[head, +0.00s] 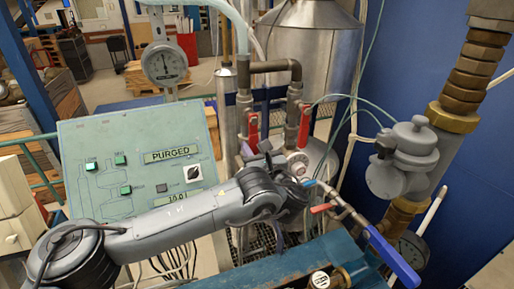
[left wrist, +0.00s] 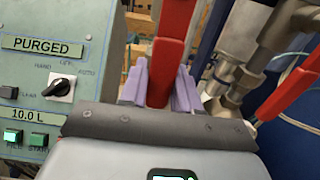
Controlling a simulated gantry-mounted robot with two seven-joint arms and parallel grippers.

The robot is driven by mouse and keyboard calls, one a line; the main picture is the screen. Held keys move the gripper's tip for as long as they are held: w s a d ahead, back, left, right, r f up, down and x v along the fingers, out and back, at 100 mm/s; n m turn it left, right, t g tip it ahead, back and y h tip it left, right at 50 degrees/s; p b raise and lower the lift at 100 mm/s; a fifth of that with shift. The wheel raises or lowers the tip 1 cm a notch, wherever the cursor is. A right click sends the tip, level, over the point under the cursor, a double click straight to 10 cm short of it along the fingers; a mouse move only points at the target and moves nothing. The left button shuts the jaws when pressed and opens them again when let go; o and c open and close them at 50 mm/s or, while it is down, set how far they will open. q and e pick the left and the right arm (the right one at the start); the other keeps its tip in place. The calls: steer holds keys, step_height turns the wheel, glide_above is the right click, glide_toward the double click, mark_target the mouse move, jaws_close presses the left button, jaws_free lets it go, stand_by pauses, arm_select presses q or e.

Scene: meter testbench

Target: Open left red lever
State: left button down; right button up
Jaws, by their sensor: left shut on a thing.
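The left red lever (head: 253,131) hangs down along the left metal pipe in the head view. In the left wrist view the lever (left wrist: 170,50) runs down between the two purple fingers of my left gripper (left wrist: 160,88). The gripper is shut on the lever's lower part, with a finger on each side. In the head view my left gripper (head: 258,152) is at the lever's lower end, partly hidden by my own wrist. My right gripper is in neither view.
A second red lever (head: 304,127) hangs just to the right. A green control panel (head: 130,150) reading PURGED stands left, close to my arm. A blue-handled valve (head: 390,255) and a grey meter housing (head: 410,150) are at the right.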

arm_select(q)
steer(key=shift+a, duration=0.1)
stand_by(0.3)
steer(key=c, duration=0.9)
jaws_free()
steer(key=shift+s+d+f, duration=0.1)
steer(key=shift+s+d, duration=0.15)
steer(key=shift+s, duration=0.2)
steer(key=b+v, duration=0.1)
steer(key=v, duration=0.9)
